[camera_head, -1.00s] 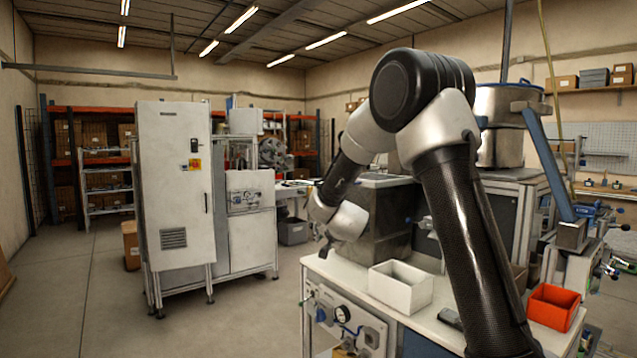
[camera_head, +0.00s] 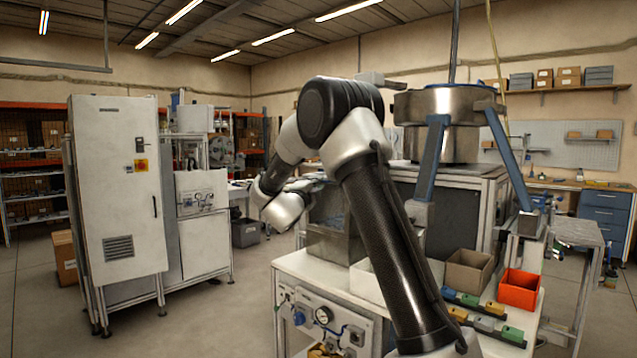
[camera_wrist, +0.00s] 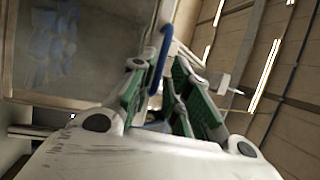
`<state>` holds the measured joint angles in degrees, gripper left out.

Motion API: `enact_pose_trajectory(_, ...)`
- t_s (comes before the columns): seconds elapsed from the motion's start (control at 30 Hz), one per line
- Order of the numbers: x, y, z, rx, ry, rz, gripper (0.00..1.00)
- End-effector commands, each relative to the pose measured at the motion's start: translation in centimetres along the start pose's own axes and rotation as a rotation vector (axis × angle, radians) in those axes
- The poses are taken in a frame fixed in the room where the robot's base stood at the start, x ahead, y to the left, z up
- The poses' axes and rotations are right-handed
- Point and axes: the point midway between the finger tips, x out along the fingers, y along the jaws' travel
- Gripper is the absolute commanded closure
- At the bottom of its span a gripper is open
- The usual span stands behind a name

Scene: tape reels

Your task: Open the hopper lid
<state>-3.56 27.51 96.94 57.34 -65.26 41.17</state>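A grey box-shaped hopper (camera_head: 335,243) stands on the white bench, left of my arm's dark link. Blue pieces show at its top; they also show behind a grey, see-through-looking panel (camera_wrist: 82,60) at the upper left of the wrist view. I cannot tell the lid's exact angle. My gripper (camera_wrist: 160,64) has green-padded fingers set apart. A curved blue bar (camera_wrist: 162,50), perhaps the lid's handle, shows between the fingertips; a firm grip on it is not visible. In the head view, my wrist is left of the hopper, near its top, and the fingers are hard to make out.
A round metal bowl (camera_head: 445,105) on blue supports stands behind my arm. A brown bin (camera_head: 469,270), a red bin (camera_head: 519,290) and coloured blocks (camera_head: 490,325) are at the bench's right. A tall white cabinet (camera_head: 118,190) stands left, with open floor before it.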

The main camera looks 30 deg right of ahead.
Motion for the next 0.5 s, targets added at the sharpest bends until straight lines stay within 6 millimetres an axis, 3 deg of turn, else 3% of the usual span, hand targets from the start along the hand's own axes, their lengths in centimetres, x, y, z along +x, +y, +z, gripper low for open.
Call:
enact_pose_trajectory(0.2, 3.4, 0.0, 0.0, 0.0, 0.001, 0.001, 0.82)
enact_pose_trajectory(0.5, 4.6, 0.0, 0.0, -0.002, -0.002, 0.001, 0.82)
